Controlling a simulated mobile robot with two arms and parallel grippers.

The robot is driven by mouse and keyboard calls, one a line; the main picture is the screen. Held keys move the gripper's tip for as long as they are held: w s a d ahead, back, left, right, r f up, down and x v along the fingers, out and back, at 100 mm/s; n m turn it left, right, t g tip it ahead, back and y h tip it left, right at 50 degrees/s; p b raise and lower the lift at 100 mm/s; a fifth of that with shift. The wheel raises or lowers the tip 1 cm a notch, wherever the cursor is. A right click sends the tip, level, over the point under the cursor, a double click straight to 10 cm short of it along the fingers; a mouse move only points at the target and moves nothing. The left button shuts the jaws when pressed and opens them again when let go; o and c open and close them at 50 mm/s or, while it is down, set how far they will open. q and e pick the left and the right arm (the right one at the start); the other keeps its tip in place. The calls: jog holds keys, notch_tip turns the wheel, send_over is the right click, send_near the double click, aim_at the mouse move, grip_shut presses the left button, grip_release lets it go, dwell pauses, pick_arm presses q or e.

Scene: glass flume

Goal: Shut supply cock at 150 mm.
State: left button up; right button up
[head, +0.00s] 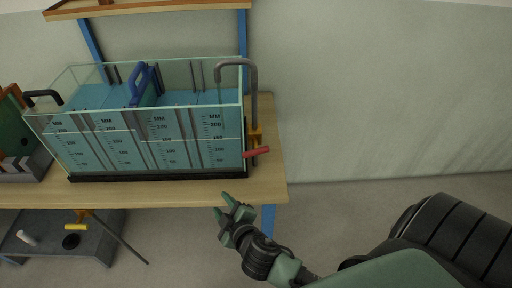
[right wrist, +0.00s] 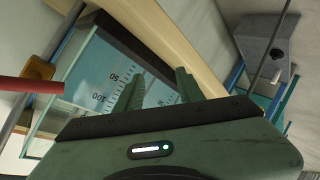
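The glass flume (head: 160,140) stands on the wooden bench with blue water in it and several mm scales on its front wall. The water line against the scales is too faint to read exactly. The supply cock has an orange body (head: 255,137) and a red lever (head: 257,153) on the grey pipe (head: 254,95) at the flume's right end. The red lever also shows in the right wrist view (right wrist: 30,85), at the left edge. My right gripper (head: 232,201) is open and empty, below and left of the lever, near the bench's front edge. My left gripper is out of view.
A hooked dark pipe (head: 44,96) is at the left end. The space right of the bench is free.

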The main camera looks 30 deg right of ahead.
aim_at(257, 154)
jog(key=d+r+n+h, duration=0.2)
jog(key=d+r+h, duration=0.1)
jog(key=d, duration=0.1)
jog(key=d+r+n+t+h, duration=0.1)
jog(key=d+r+h, duration=0.1)
jog(key=d+r, duration=0.1)
jog(key=d+r+n+t+h+p, duration=0.1)
jog(key=d+r+n+h, duration=0.1)
jog(key=d+r+h, duration=0.1)
jog(key=shift+s+d+r+n+h, duration=0.1)
jog(key=shift+d+r+n+h, duration=0.05)
jog(key=shift+d, duration=0.25)
jog(key=shift+s+d+r+n+h, duration=0.1)
jog(key=shift+d+n+h, duration=0.05)
jog(key=shift+d, duration=0.25)
jog(key=p+x, duration=0.2)
jog(key=x, duration=0.5)
jog(key=shift+w+f, duration=0.1)
jog(key=shift+f, duration=0.05)
jog(key=shift+c, duration=0.4)
